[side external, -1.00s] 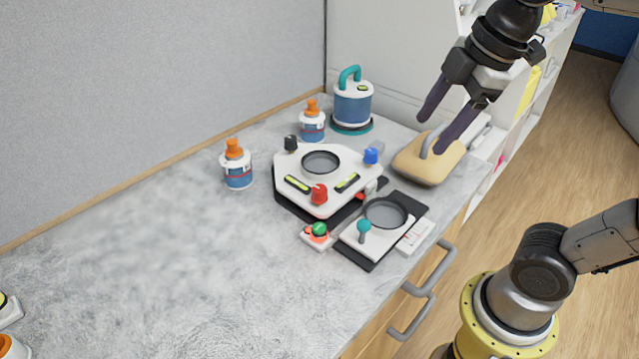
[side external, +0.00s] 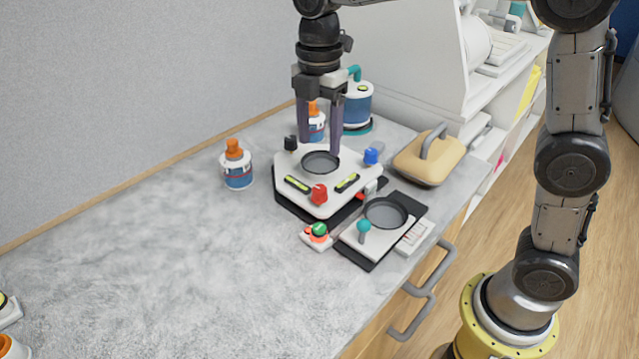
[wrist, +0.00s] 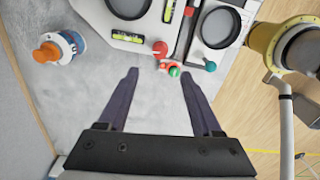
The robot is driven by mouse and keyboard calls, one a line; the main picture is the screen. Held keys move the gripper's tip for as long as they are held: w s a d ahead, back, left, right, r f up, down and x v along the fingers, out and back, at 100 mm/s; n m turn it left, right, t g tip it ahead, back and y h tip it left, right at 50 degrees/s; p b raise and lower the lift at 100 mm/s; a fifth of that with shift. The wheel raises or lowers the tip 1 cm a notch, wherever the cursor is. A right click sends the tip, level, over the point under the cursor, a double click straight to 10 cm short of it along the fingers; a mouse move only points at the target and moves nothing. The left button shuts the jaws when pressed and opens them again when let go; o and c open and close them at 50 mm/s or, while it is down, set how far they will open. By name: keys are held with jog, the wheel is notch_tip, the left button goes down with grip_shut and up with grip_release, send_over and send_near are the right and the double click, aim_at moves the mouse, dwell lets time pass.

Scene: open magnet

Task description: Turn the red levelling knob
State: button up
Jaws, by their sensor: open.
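The red levelling knob (side external: 319,194) stands on the near corner of a white levelling plate (side external: 300,210) on the counter. In the wrist view the red knob (wrist: 160,48) lies beyond my fingertips, roughly between them sideways. A blue knob (side external: 371,156) and a black knob (side external: 291,143) stand on the plate's other corners. Two yellow-green bubble levels (side external: 297,184) flank the red knob. My gripper (side external: 320,147) points down with its dark fingers spread and empty, over the far part of the plate in the side view. It also shows in the wrist view (wrist: 159,74).
A small base with a green button (side external: 319,229) sits just in front of the plate. A dish stand with a teal knob (side external: 364,227) is to the right. Orange-capped bottles (side external: 238,170), a blue canister (side external: 358,105) and a tan handled block (side external: 428,160) stand around.

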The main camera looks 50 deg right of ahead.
aim_at(319, 189)
notch_tip(319, 189, down, 11)
jog(key=shift+f, duration=0.2)
dwell(0.3)
grip_shut()
